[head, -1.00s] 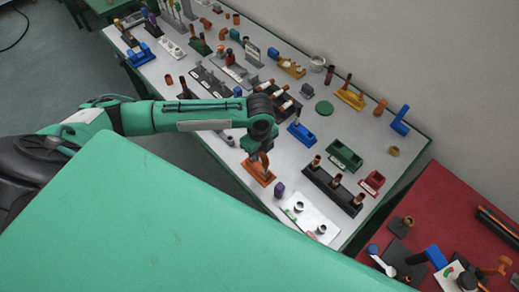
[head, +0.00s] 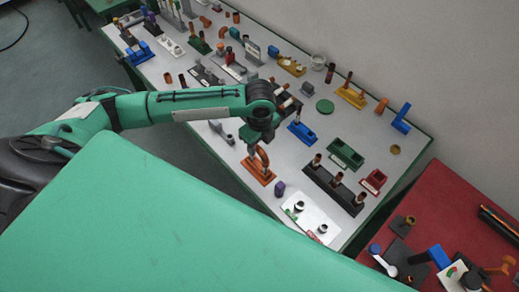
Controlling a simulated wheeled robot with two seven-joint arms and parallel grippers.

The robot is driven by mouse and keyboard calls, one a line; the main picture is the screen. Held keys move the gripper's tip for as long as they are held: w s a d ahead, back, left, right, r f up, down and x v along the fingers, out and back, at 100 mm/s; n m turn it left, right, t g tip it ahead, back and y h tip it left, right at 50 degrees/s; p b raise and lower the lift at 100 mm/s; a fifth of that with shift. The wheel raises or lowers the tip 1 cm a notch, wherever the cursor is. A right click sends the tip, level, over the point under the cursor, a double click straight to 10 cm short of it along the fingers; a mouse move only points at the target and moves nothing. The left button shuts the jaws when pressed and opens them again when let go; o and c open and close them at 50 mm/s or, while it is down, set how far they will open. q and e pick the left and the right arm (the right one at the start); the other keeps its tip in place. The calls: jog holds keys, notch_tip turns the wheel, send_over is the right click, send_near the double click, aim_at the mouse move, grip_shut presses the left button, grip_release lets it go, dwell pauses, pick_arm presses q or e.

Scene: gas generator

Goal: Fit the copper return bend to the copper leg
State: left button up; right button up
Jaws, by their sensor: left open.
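An orange base (head: 257,174) stands near the front edge of the white table. A copper-coloured bent piece (head: 263,156) stands upright over it, looking like the copper return bend at the copper leg. It is too small to tell whether the bend is seated fully on the leg. My left gripper (head: 253,147) is open, pointing down just above and beside the bend; its fingers partly hide the upper part. I cannot tell whether a finger still touches the copper. My right gripper is not in view.
A blue stand with a copper post (head: 303,133), a black rack with several copper tubes (head: 334,191), a purple block (head: 279,188) and a white plate (head: 311,221) stand close by. A green tray (head: 345,154) lies farther right. A red table (head: 450,200) adjoins at right.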

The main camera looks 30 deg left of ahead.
aim_at(260, 149)
pick_arm(q)
notch_tip(260, 149, up, 10)
jog(key=b, duration=0.1)
jog(key=shift+f, duration=0.2)
jog(key=shift+d+f, duration=0.1)
dwell(0.3)
